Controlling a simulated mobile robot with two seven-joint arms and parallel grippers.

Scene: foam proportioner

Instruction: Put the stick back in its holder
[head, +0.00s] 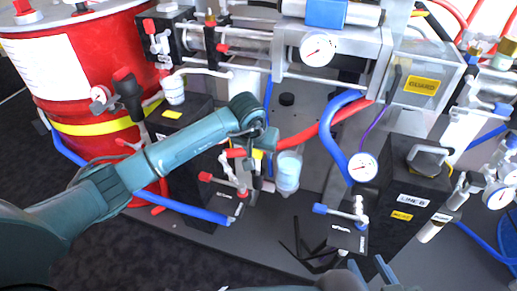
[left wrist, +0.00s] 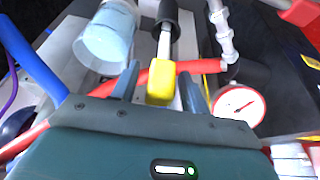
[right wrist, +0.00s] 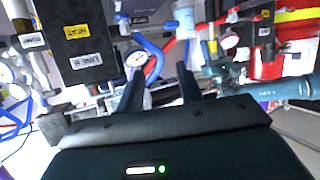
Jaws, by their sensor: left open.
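A stick with a yellow block end (left wrist: 161,82), a pale metal shaft and a black part at its far end shows in the left wrist view. A small yellow patch (head: 257,154) beside my left gripper in the head view looks like the same block. My left gripper (head: 264,140) is open, with its fingers either side of the yellow block in its own wrist view; I cannot tell if they touch it. I cannot tell which part is the holder. My right gripper (right wrist: 160,88) is open and empty in its wrist view, apart from the equipment.
A clear cup of pale blue liquid (head: 288,172) stands close to my left gripper. A red drum (head: 85,80) is at the left. Red and blue hoses (head: 336,140), gauges (head: 362,167) and a black LINE B box (head: 400,190) crowd the right.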

